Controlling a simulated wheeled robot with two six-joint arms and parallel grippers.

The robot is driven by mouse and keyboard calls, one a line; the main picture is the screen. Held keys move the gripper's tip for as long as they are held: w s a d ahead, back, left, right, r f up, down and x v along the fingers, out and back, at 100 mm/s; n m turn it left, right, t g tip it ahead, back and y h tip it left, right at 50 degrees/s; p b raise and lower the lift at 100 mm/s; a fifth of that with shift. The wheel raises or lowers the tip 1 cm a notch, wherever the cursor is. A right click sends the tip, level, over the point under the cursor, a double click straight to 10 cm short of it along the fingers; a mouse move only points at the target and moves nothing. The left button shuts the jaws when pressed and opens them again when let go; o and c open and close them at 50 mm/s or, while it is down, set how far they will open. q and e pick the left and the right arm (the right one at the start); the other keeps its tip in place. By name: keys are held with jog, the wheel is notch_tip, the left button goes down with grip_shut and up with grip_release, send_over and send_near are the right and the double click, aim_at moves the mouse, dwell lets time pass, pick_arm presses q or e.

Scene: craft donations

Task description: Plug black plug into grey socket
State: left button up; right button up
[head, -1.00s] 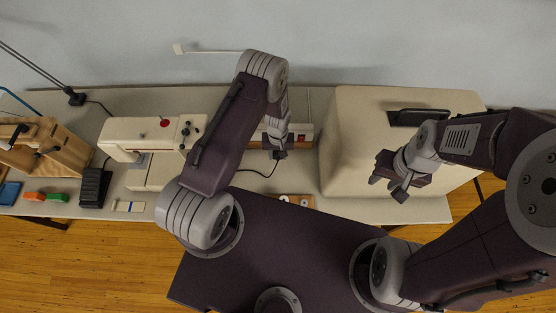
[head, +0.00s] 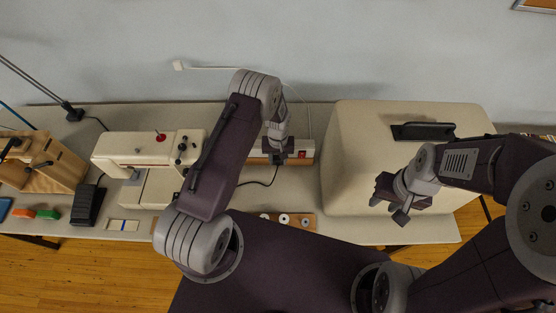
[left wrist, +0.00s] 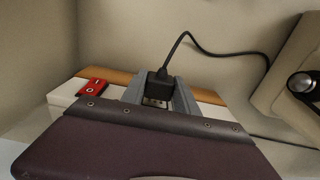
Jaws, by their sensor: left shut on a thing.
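The black plug (left wrist: 159,84) is between the two grey fingers of my left gripper (left wrist: 160,98) in the left wrist view. Its cable leaves the top and curves right. A greyish socket face (left wrist: 154,103) shows directly below the plug, on the white power strip (left wrist: 62,96). I cannot tell whether the plug's pins are in the socket. In the head view my left gripper (head: 279,158) is shut over the power strip (head: 308,145), hiding the plug and socket. My right gripper (head: 390,207) is open and empty in front of the cream cover.
The strip's red switch (head: 302,155) lies right of my left gripper. A cream sewing machine (head: 140,147) stands left, a large cream cover (head: 350,150) right. A wooden board with several discs (head: 304,219) lies at the front edge. The wall is close behind.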

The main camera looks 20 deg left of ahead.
pick_arm(q)
jog(key=shift+b, duration=0.3)
dwell(0.6)
jog(key=shift+w, duration=0.1)
jog(key=shift+b, duration=0.4)
dwell(1.6)
jog(key=shift+w+a+b, duration=0.2)
jog(key=shift+w+b, duration=0.25)
jog(key=shift+w, duration=0.1)
dwell(0.4)
jog(key=o, duration=1.3)
jog(key=shift+c, duration=0.2)
notch_tip(320, 180, up, 9)
jog(key=shift+r+b, duration=0.1)
jog(key=shift+b, duration=0.9)
